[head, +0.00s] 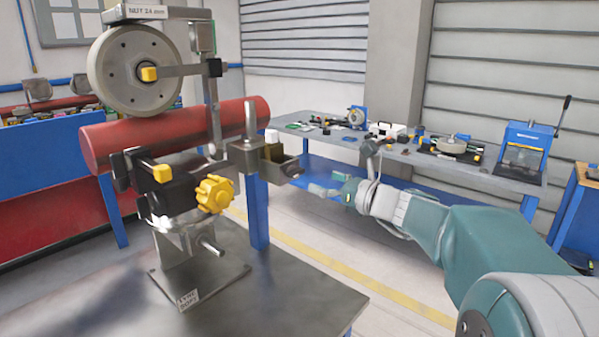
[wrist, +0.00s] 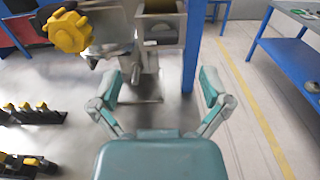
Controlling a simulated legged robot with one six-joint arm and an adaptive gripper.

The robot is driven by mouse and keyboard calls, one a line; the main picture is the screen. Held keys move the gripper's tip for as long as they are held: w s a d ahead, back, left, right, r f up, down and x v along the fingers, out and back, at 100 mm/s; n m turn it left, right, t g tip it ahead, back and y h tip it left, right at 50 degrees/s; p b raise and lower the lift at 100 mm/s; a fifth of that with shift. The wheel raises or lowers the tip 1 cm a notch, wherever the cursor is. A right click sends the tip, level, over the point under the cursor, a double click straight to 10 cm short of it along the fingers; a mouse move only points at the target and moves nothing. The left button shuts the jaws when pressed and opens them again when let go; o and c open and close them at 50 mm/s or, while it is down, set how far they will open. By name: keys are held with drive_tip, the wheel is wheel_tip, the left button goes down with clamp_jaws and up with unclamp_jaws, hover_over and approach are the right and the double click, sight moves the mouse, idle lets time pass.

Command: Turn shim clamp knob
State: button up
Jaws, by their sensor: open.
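The shim clamp knob appears to be the yellow lobed knob (head: 215,194) on the front of the metal fixture (head: 172,215), below the large grey wheel. It also shows at the upper left of the wrist view (wrist: 70,31). My gripper (head: 335,188) is to the right of the fixture in the head view, apart from the knob. In the wrist view my gripper (wrist: 160,88) has its two fingers spread wide with nothing between them. The fixture's base and a metal rod show beyond the fingers.
The grey wheel (head: 136,70) and red pipe (head: 180,133) are above and behind the knob. A small metal box (head: 268,160) juts right from the fixture. Several yellow-topped parts (wrist: 30,112) stand at left in the wrist view. A workbench (head: 450,167) with tools lies behind.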

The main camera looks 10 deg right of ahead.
sight(300, 173)
drive_tip(key=x, duration=0.7)
drive_tip(key=shift+w, duration=0.15)
drive_tip(key=c, duration=1.2)
